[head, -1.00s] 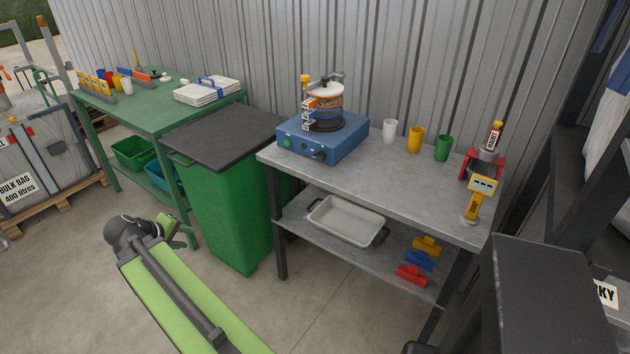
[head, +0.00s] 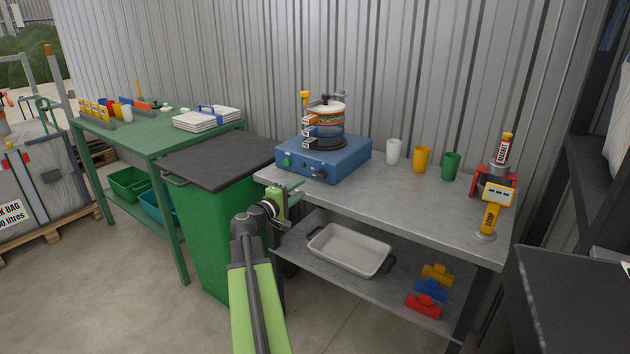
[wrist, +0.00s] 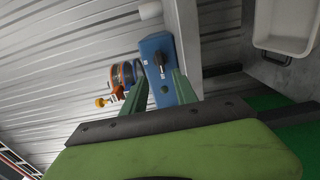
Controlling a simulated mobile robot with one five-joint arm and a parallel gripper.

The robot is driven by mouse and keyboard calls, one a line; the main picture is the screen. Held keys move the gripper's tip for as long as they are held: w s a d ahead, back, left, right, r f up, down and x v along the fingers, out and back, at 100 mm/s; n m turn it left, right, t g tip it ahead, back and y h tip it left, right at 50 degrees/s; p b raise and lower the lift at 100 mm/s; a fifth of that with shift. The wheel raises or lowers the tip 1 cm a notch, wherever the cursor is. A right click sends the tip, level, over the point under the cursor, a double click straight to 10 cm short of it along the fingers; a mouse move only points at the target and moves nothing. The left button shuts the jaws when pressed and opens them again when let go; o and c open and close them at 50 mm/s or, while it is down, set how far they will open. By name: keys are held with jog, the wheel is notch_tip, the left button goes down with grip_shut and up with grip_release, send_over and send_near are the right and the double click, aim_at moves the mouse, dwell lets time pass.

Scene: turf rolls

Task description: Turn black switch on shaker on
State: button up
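The shaker is a blue box (head: 335,160) with a stack of round sieves (head: 325,125) on top, at the left end of the grey workbench. Its black switch (head: 319,174) sits on the front face, right of a green button (head: 287,161). In the wrist view the blue box (wrist: 151,45) appears turned sideways, with the black switch (wrist: 160,60) on its face. My gripper (head: 297,187) is in front of and below the shaker's front face, apart from it. Its green fingers (wrist: 158,84) are spread with nothing between them. The switch's exact position is too small to tell.
White, yellow and green cups (head: 422,159) stand on the workbench (head: 400,195). A green bin (head: 215,225) with a dark lid is left. A pale tray (head: 348,250) lies on the lower shelf.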

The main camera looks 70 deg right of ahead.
aim_at(317, 176)
jog(key=x, duration=0.9)
jog(key=shift+d, duration=0.3)
